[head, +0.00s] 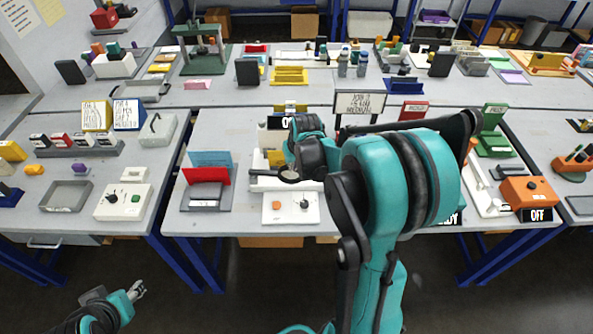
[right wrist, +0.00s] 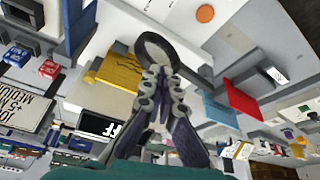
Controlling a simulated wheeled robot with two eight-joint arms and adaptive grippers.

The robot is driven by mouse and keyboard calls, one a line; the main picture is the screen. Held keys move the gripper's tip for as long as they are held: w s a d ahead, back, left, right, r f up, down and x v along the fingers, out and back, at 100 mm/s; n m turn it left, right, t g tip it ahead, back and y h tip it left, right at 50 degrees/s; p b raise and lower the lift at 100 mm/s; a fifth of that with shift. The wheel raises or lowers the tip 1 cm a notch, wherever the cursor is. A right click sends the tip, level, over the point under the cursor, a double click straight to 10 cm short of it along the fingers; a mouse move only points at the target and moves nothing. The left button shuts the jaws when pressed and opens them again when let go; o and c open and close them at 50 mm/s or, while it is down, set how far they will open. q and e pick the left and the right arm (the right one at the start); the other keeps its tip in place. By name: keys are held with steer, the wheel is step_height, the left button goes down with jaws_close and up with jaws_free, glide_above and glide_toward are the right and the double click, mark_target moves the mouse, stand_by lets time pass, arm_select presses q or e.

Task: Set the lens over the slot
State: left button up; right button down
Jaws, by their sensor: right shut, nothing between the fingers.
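The lens, a dark round ring (right wrist: 158,46), lies just beyond the fingertips of my right gripper (right wrist: 162,82) in the right wrist view. The fingers are together with nothing between them; whether they touch the ring is unclear. In the head view a dark disc (head: 289,176), likely this lens, shows over the white plotter at the middle table, beside my right wrist. My right arm hides much of the plotter, and I cannot make out the slot. My left gripper (head: 138,290) is low at the left, away from the tables; its jaw opening is too small to judge.
A white panel with an orange button (head: 277,206) lies in front of the plotter. A grey holder with red (head: 207,172) and blue (head: 211,158) sheets stands left. A yellow block (right wrist: 120,72) is close to the right gripper. A sign (head: 360,103) stands behind.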

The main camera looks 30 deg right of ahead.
steer(key=shift+w, duration=0.1)
steer(key=shift+w+d, duration=0.75)
steer(key=shift+d, duration=0.1)
